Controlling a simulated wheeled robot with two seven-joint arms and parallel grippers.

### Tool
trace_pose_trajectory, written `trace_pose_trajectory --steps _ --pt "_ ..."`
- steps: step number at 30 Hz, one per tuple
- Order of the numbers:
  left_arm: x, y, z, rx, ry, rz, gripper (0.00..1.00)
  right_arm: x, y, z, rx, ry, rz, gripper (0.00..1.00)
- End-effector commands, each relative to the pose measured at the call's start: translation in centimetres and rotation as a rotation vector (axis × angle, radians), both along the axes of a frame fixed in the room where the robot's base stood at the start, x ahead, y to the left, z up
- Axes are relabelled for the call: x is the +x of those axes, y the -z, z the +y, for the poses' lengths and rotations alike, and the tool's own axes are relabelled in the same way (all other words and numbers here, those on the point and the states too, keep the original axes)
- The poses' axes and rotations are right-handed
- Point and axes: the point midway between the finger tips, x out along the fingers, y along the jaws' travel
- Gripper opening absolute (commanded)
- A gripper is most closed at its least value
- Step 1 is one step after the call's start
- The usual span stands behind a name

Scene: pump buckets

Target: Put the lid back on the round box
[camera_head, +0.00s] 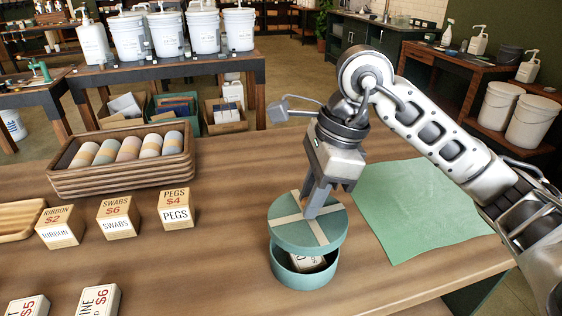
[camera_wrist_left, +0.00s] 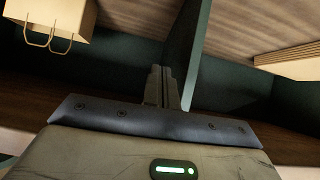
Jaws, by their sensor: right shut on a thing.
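The round teal box (camera_head: 303,277) stands open near the table's front edge, with a white card-like item (camera_head: 306,262) inside. Its teal lid (camera_head: 288,236), with a pale cross band, is over the box, offset toward the back, so the front of the opening shows. A gap shows between lid and box at the front; contact at the back is hidden. My right gripper (camera_head: 312,208) points down and is shut on the lid near its middle. My left gripper (camera_wrist_left: 162,88) shows only in the left wrist view, fingers together and empty, away from the box.
A green mat (camera_head: 420,205) lies right of the box. A wooden tray (camera_head: 120,178) of rolls and several label blocks (camera_head: 118,218) stand to the left. The table between blocks and box is clear. In the left wrist view, a paper bag (camera_wrist_left: 55,20) is at upper left.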

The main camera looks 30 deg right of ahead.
Motion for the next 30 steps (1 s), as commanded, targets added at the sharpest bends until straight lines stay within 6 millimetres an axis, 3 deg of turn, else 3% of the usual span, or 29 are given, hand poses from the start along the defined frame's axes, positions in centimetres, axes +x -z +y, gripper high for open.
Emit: trace_pose_trajectory --steps 13,24,30 --pt "-1.5 2.1 -0.2 -0.004 0.004 0.037 0.0 -0.1 2.0 0.0 0.001 -0.002 0.001 0.0" --pt "-0.9 3.1 -0.6 -0.023 0.011 0.014 0.0 -0.1 5.7 0.0 0.0 -0.002 0.0 0.0" --pt "-0.6 2.8 -0.8 -0.042 0.01 -0.002 0.0 0.0 6.5 0.0 0.0 -0.002 0.0 0.0"
